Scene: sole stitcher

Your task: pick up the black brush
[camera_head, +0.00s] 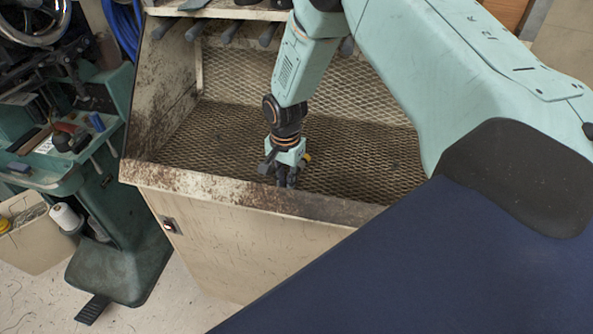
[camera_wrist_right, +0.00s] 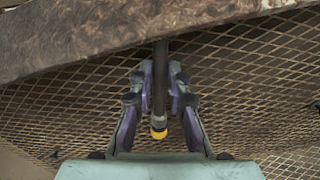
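The black brush (camera_wrist_right: 159,82) shows in the right wrist view as a dark, narrow handle with a yellow end. My left gripper is not in view.
The box's front rim (camera_head: 225,190) lies close to my right gripper. Wire mesh (camera_head: 345,150) covers its floor and back wall. Several dark handles (camera_head: 229,32) hang along the shelf behind. A green machine (camera_head: 105,200) stands at the left.

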